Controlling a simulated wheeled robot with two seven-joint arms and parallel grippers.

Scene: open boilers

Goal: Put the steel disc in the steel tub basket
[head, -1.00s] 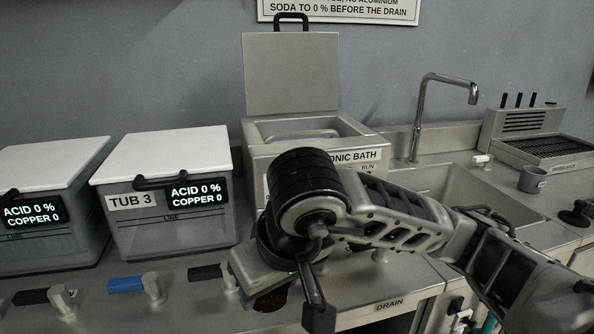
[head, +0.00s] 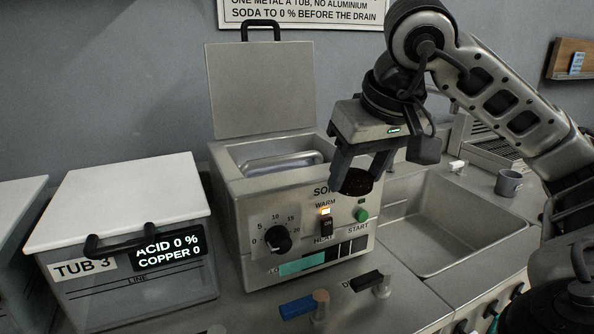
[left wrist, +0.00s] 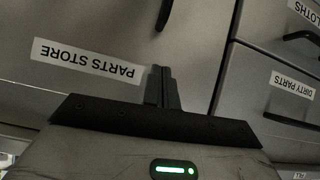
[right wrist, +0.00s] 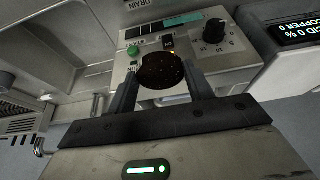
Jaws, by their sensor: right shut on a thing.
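My right gripper (head: 360,170) is shut on a dark, rust-speckled disc (head: 357,182), held in the air before the front right corner of the ultrasonic bath. In the right wrist view the disc (right wrist: 163,71) sits between the two fingertips. Tub 3 (head: 125,215), a grey box with a white lid on, stands at left; it reads acid 0 %, copper 0. I cannot make out a steel tub label or its basket. My left gripper (left wrist: 163,88) shows only in the left wrist view, its fingers together and empty, facing a drawer marked parts store.
The bath (head: 240,190) has its lid (head: 262,90) raised and a metal bar inside. Right of it are a sink (head: 440,230) and a grey mug (head: 509,183). Blue (head: 298,307) and black (head: 365,280) valve handles line the counter's front. Another white-lidded tub (head: 15,215) is cut off at left.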

